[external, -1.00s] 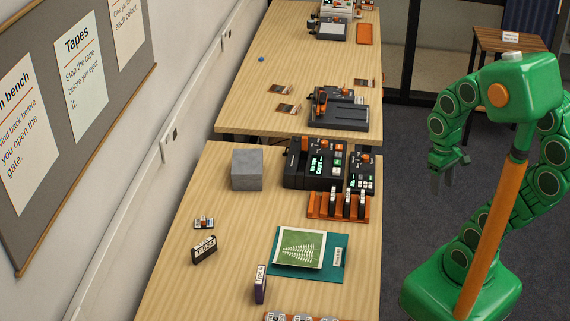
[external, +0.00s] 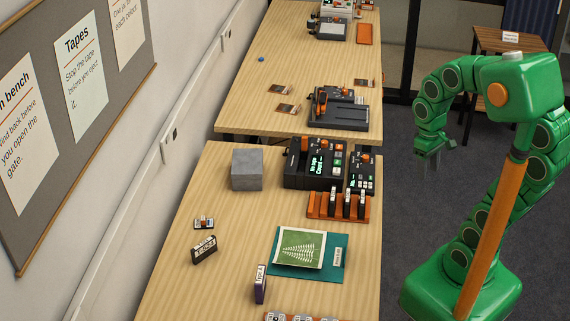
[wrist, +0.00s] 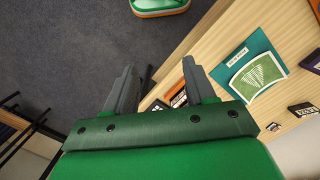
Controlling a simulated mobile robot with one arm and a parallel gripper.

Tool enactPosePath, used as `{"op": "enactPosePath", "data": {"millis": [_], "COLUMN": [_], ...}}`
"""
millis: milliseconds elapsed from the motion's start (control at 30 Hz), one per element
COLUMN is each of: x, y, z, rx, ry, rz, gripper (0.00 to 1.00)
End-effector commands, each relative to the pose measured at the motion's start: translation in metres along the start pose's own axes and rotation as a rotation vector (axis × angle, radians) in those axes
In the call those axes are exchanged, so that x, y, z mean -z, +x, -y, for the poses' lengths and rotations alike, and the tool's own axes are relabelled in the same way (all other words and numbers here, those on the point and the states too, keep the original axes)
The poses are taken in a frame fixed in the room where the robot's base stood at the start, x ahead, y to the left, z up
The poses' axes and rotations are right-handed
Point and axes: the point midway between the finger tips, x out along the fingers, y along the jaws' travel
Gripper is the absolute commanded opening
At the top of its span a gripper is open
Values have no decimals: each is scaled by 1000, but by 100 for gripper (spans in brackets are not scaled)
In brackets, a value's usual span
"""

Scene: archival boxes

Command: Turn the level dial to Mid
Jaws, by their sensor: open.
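On the near table two black devices stand side by side: a larger one (external: 315,165) with a lit screen, and a smaller one (external: 361,175) at the table's right edge. Each carries an orange knob, one on the larger device (external: 338,142) and one on the smaller device (external: 365,157). The labels are too small to read, so I cannot tell which knob is the level dial or its setting. My gripper (external: 432,165) hangs right of the table edge, over the floor, apart from both devices. In the wrist view it is open and empty (wrist: 159,65).
An orange rack (external: 318,210) with several black cassettes stands in front of the devices. A grey block (external: 247,169) is to their left. A teal folder (external: 334,262) with a green print lies nearer. A second table (external: 240,105) with a dark machine (external: 340,115) is behind.

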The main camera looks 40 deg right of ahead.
Motion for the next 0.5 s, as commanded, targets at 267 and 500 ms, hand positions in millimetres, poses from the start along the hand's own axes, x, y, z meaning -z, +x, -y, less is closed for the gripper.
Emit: {"op": "enactPosePath", "data": {"millis": [267, 500], "x": [67, 125], "y": [-19, -28], "z": [-7, -14], "rx": [-4, -9], "ry": [-65, -123], "rz": [-20, -34], "gripper": [55, 55]}}
